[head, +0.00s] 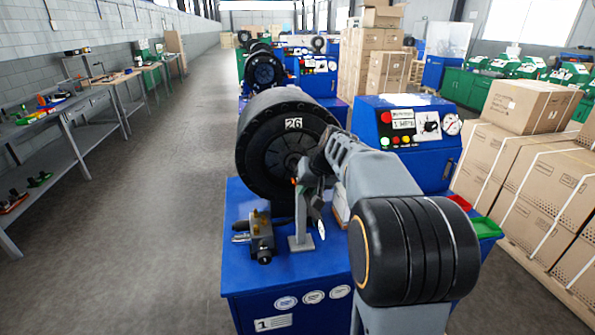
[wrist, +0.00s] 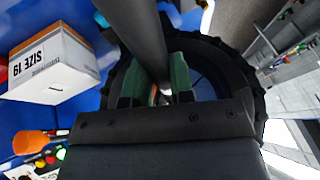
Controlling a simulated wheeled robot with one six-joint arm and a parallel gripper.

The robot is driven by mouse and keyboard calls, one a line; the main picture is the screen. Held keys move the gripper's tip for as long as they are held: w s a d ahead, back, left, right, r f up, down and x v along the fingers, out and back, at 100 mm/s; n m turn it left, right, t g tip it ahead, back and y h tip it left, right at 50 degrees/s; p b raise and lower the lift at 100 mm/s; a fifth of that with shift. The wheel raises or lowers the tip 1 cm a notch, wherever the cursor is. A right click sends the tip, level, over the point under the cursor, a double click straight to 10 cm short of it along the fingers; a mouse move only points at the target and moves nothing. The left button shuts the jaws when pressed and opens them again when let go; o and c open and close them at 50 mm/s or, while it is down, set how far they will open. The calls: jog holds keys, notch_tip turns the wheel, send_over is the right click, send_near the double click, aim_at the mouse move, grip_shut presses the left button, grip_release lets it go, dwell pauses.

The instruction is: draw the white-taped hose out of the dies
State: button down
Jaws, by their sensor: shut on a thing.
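The crimper's black round die head (head: 262,140), marked 26, sits on a blue cabinet (head: 290,283) in the head view. My gripper (head: 304,172) is in front of the die face, and my arm hides part of it. In the wrist view my gripper's green pads (wrist: 154,82) are shut on a thick dark hose (wrist: 142,40). The hose runs from the top of the picture down between the pads. A small pale patch shows between the pads; I cannot tell whether it is the white tape. How deep the hose sits in the dies is hidden.
A white-and-tan box (wrist: 48,66) lies nearby. The blue control panel (head: 405,140) is at the right. The aisle floor (head: 150,200) is free at the left.

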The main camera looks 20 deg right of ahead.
jog(key=shift+r, duration=0.3)
dwell(0.4)
jog(key=shift+r+p, duration=0.25)
jog(key=shift+p, duration=0.1)
jog(key=shift+s, duration=0.1)
jog(key=shift+s+a+f+b, duration=0.15)
jog(key=shift+s+b, duration=0.25)
jog(key=shift+s, duration=0.2)
jog(key=shift+s+a+r+b, duration=0.1)
jog(key=shift+s+b, duration=0.3)
jog(key=shift+s, duration=0.2)
jog(key=shift+s+a+b, duration=0.25)
jog(key=shift+s+b, duration=0.3)
jog(key=shift+s, duration=0.65)
jog(key=shift+s+a+b, duration=0.2)
jog(key=shift+s+b, duration=0.3)
jog(key=shift+s, duration=0.65)
jog(key=shift+r, duration=0.25)
jog(key=shift+r+p, duration=2.7)
jog(key=shift+r, duration=0.6)
